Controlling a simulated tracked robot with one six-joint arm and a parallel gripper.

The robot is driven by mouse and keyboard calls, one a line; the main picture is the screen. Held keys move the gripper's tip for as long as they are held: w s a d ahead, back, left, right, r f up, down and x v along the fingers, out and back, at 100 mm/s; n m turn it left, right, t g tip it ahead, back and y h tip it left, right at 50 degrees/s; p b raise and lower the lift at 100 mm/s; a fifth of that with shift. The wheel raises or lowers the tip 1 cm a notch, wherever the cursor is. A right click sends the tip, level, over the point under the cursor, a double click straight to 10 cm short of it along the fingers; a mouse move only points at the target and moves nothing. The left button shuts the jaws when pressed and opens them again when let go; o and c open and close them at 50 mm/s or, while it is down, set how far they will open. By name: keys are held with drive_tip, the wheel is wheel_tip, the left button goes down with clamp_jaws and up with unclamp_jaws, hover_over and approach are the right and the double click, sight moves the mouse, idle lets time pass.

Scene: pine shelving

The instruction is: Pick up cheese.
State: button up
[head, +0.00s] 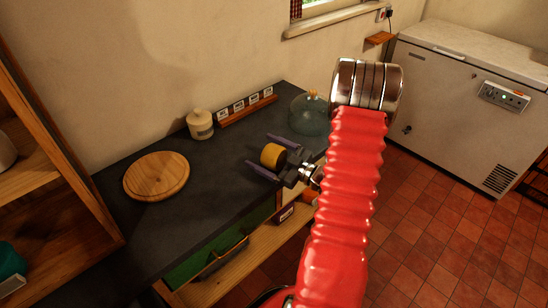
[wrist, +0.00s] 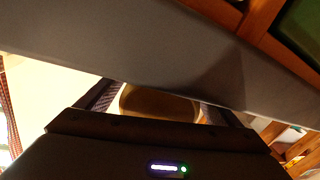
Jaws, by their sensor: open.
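The cheese (head: 272,155) is a small, yellow-brown round piece at the dark counter's right part in the head view. My gripper (head: 258,149) is open, with one finger on each side of the cheese. In the wrist view, the cheese (wrist: 155,104) shows between the two fingers (wrist: 160,103), partly hidden by the dark gripper body. I cannot tell whether either finger touches it.
A round wooden board (head: 157,176) lies on the dark counter (head: 118,231) to the left. A lidded jar (head: 200,125), a card rack (head: 247,106) and a glass dome (head: 309,116) stand along the back. A white chest freezer (head: 455,100) stands right. The counter between board and gripper is clear.

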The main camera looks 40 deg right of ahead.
idle(0.5)
drive_tip(key=c, duration=1.5)
wheel_tip(320, 180, up, 10)
idle(1.0)
